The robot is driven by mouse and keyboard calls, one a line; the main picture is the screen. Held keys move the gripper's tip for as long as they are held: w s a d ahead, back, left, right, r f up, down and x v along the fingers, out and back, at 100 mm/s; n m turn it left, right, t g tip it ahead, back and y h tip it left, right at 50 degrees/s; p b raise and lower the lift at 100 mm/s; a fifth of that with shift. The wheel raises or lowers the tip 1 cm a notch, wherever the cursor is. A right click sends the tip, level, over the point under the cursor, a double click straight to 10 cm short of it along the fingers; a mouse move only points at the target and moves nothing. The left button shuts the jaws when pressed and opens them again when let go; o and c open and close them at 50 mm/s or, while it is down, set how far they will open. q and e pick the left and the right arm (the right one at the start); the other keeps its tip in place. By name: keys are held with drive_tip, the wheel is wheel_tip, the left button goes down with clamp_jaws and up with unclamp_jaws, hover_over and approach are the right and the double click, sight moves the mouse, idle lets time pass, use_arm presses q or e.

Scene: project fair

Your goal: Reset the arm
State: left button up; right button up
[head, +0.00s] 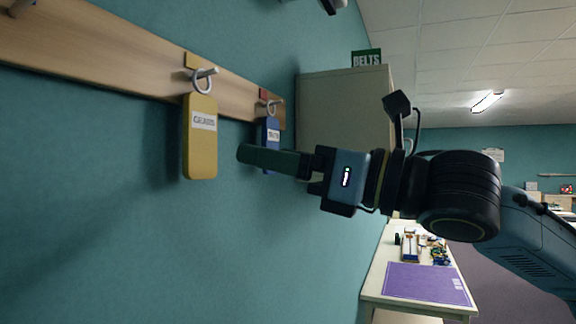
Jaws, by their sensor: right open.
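My right arm comes in from the right, and its gripper (247,155) points left in front of the teal wall. The gripper is open, with its fingers seen nearly edge-on, and nothing shows between them. It overlaps the lower part of a blue tag (270,130) in the picture; whether it touches the tag I cannot tell. The blue tag hangs by a ring from a peg on a wooden rail (110,55). A yellow tag (201,150) marked GEARS hangs by its ring from another peg, left of the fingertips. My left gripper is not clearly visible.
A tall beige cabinet (335,100) with a green BELTS sign (366,58) stands behind the gripper. A pale table (372,285) with a purple mat (425,284) and several small parts is at the lower right. The wall below the tags is bare.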

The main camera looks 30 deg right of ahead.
drive_tip(key=shift+s+d, duration=0.2)
drive_tip(key=shift+s, duration=0.15)
